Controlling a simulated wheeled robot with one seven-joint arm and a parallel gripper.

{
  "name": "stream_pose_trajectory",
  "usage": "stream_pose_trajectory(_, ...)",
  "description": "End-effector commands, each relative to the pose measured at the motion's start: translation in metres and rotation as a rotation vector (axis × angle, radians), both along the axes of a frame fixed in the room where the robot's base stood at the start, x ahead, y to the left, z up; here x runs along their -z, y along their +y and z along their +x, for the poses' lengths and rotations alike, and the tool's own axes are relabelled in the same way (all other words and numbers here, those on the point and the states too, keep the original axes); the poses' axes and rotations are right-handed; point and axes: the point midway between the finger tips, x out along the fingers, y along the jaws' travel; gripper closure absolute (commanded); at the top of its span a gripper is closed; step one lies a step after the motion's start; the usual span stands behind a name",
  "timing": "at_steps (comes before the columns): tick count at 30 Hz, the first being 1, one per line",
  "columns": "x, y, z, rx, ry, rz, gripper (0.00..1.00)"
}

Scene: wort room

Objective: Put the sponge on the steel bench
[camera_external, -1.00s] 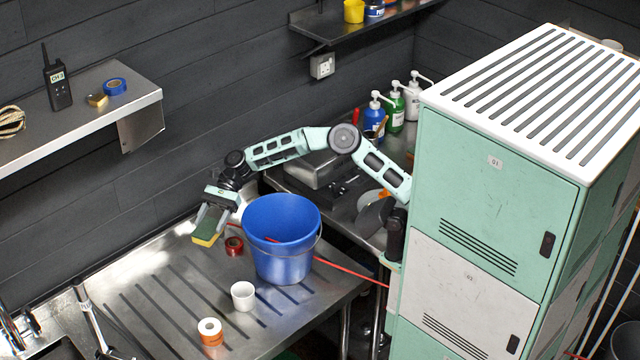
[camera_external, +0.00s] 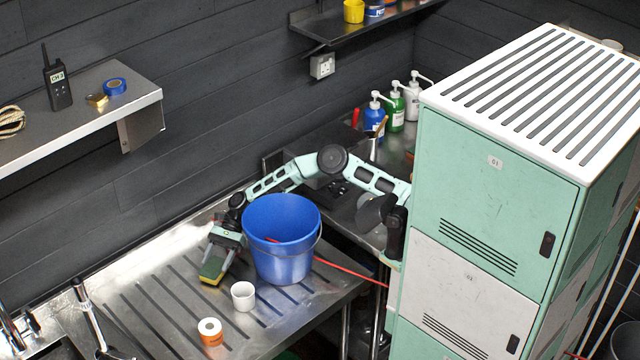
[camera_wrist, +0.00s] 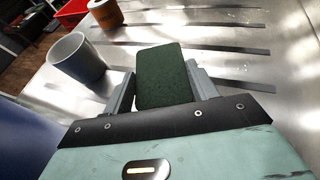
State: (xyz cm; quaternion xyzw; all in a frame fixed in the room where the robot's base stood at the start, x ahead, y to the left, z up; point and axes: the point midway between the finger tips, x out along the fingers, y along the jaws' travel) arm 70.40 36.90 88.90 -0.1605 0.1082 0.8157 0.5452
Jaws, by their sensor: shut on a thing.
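The sponge (camera_external: 212,270), dark green on top with a yellow layer, is between the fingers of my gripper (camera_external: 222,257). My gripper is shut on it, low over the ribbed steel bench (camera_external: 160,318), left of the blue bucket. I cannot tell whether the sponge's underside touches the bench. In the wrist view, the green face of the sponge (camera_wrist: 163,75) lies between the two grey fingers of my gripper (camera_wrist: 158,88), with the steel bench (camera_wrist: 240,60) around it.
A blue bucket (camera_external: 282,245) stands right of my gripper. A red cord (camera_external: 350,271) runs right from the bucket.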

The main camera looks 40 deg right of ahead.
Motion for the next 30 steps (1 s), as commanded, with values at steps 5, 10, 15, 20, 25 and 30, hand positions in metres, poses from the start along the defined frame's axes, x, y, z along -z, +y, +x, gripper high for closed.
stream_pose_trajectory(5, 0.007, 0.000, 0.000, -0.001, -0.002, 0.001, 0.63)
stream_pose_trajectory(10, 0.008, 0.000, 0.000, 0.000, -0.001, 0.000, 0.63)
stream_pose_trajectory(15, 0.010, 0.000, 0.000, 0.000, -0.001, 0.000, 0.20)
stream_pose_trajectory(20, 0.009, 0.000, 0.000, 0.000, -0.001, 0.000, 0.20)
stream_pose_trajectory(25, 0.006, 0.000, 0.000, 0.000, -0.001, 0.000, 0.20)
stream_pose_trajectory(30, 0.000, -0.016, 0.008, 0.003, -0.003, 0.000, 0.20)
